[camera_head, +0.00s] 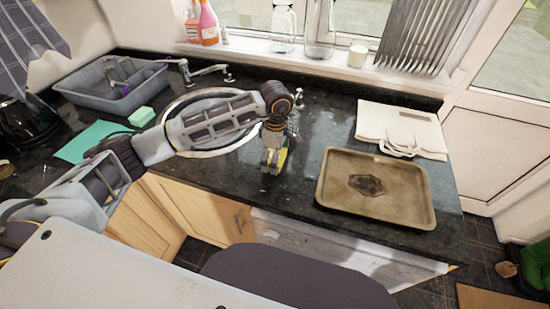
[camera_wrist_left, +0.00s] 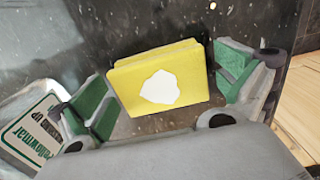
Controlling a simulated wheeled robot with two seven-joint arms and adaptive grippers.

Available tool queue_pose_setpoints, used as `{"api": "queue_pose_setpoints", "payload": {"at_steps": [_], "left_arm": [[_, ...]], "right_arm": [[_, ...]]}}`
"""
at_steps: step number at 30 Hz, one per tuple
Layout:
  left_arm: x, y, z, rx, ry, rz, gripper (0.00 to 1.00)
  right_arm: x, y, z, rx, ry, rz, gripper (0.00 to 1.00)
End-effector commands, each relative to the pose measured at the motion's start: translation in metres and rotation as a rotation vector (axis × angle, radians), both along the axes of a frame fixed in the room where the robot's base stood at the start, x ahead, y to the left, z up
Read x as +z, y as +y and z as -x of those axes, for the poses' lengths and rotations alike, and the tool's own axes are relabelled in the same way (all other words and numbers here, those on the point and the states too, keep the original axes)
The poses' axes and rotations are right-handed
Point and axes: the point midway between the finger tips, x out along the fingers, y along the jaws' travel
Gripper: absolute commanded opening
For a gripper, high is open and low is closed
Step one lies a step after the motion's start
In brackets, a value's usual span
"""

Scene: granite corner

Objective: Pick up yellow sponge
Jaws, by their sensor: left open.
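The yellow sponge (camera_wrist_left: 135,84) lies on the dark counter in the left wrist view, with a white irregular patch on its upper face. My left gripper (camera_wrist_left: 165,98) is open, with one green-padded finger on either side of the sponge. The left finger is close to the sponge's edge; I cannot tell whether either finger touches it. In the head view my left gripper (camera_head: 272,163) points down at the counter right of the sink, and a bit of yellow sponge (camera_head: 283,158) shows beside it, mostly hidden. My right gripper is not in view.
A brown baking tray (camera_head: 335,200) lies right of my gripper, with a folded cloth (camera_head: 375,122) behind it. The round sink (camera_head: 188,101) is partly behind my left arm. A green sponge (camera_head: 142,116) and grey basin (camera_head: 80,97) are left. A printed white-green item (camera_wrist_left: 35,135) is nearby.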

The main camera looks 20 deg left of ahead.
Motion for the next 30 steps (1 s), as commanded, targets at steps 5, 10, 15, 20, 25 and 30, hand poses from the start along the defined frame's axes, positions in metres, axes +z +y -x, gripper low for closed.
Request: {"api": "queue_pose_setpoints", "payload": {"at_steps": [5,10,15,20,25,30], "left_arm": [[-0.001,0.000,0.000,0.000,0.000,0.000,1.00],[-0.001,0.000,0.000,0.000,0.000,0.000,1.00],[-0.001,0.000,0.000,0.000,0.000,0.001,0.95],[-0.001,0.000,0.000,0.000,0.000,0.001,0.74],[-0.001,0.000,0.000,0.000,0.000,0.001,0.62],[-0.001,0.000,0.000,0.000,0.000,0.001,0.59]], "right_arm": [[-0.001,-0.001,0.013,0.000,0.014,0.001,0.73],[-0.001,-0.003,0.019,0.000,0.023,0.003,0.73],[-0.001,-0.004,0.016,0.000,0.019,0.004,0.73],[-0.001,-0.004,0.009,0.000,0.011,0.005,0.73],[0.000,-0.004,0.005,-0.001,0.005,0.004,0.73],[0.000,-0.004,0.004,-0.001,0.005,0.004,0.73]]}}
